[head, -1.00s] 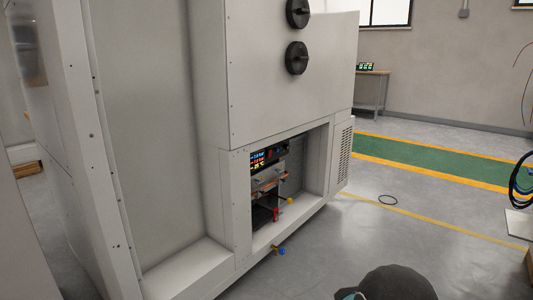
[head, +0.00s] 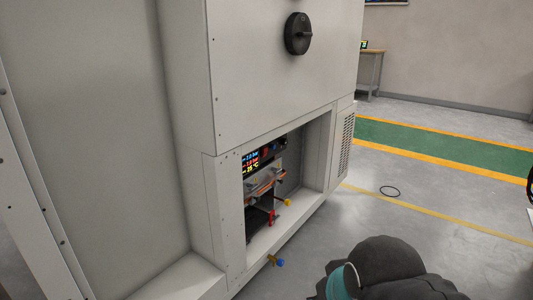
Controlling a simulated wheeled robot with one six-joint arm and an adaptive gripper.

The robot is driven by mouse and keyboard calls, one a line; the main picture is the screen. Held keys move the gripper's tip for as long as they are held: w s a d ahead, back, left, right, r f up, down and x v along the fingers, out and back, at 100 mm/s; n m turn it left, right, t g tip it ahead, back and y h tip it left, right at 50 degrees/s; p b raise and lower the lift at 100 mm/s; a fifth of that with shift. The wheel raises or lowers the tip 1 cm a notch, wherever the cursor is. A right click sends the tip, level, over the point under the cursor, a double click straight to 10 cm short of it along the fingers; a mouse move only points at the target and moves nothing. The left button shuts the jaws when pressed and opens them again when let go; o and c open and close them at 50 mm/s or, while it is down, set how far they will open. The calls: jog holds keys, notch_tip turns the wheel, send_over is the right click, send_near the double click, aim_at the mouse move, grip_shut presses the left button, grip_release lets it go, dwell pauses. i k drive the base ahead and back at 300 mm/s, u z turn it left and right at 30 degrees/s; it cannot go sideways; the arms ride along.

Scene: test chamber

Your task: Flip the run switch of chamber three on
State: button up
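A large pale grey cabinet (head: 270,75) fills the left and middle of the head view; no chamber number is readable on it. Low in its side is an open recess (head: 312,165). Inside the recess is a small lit display (head: 252,163) with coloured digits, with pipes and a red-handled part (head: 272,217) below it. A black round knob (head: 298,34) sits on the panel above. I cannot make out a run switch. My dark arm with a teal band shows at the bottom right; the fingertips of my gripper are not in view.
A yellow-handled valve (head: 288,202) is in the recess, and a blue-tipped fitting (head: 279,262) sticks out at the cabinet's foot. A table (head: 370,72) stands at the back wall. The floor on the right, with its green lane (head: 440,146), is mostly clear.

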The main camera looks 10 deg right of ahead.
aim_at(265, 149)
jog(key=u, duration=0.55)
jog(key=k, duration=0.65)
jog(key=u, duration=0.65)
jog(key=i, duration=0.7)
jog(key=z, duration=0.75)
jog(key=i, duration=0.6)
jog(key=z, duration=0.7)
